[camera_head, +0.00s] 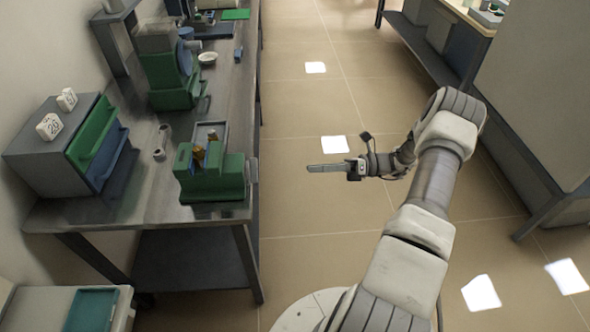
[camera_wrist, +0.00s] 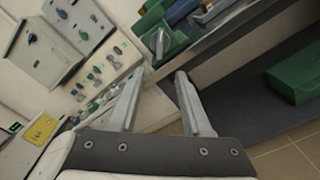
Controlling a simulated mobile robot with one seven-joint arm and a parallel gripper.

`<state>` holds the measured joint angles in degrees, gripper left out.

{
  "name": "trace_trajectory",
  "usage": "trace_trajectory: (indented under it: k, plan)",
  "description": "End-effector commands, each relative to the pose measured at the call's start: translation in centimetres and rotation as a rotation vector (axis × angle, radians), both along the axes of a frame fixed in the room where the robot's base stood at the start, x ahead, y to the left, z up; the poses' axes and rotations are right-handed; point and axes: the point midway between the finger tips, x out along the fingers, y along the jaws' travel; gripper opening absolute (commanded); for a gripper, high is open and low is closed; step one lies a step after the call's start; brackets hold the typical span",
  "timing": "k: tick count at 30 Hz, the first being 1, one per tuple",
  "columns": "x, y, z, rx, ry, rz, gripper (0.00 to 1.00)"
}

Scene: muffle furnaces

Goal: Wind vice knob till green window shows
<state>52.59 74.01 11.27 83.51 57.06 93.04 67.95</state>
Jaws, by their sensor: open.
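The green vice (camera_head: 212,182) stands on the metal bench near its front right corner. A grey knob (camera_head: 252,170) sticks out from its right side, at the bench edge. A small amber part shows behind the vice's top. No window can be made out on it. My gripper (camera_head: 312,168) is open and empty, over the aisle to the right of the knob and apart from it, pointing left. In the wrist view its two fingers (camera_wrist: 157,85) are spread. A green body with a grey knob-like part (camera_wrist: 160,43), probably the vice, lies beyond the fingertips.
A grey cabinet (camera_head: 45,165) with green and blue trays stands at the bench's left. A metal wrench-like part (camera_head: 160,142) lies between. A green machine (camera_head: 172,85) stands farther back. The aisle floor (camera_head: 300,205) is clear; another bench is at right.

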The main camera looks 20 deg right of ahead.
Motion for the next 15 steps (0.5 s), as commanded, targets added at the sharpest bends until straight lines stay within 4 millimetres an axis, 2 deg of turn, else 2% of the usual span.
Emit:
trace_trajectory:
  k: [1,6,15]
  plan:
    - [-0.2,-0.8,-0.1,-0.002,-0.001,-0.003,0.49]
    - [-0.7,-2.3,0.0,-0.001,-0.001,-0.001,0.49]
    - [-0.8,-2.6,0.0,0.001,0.000,0.001,0.49]
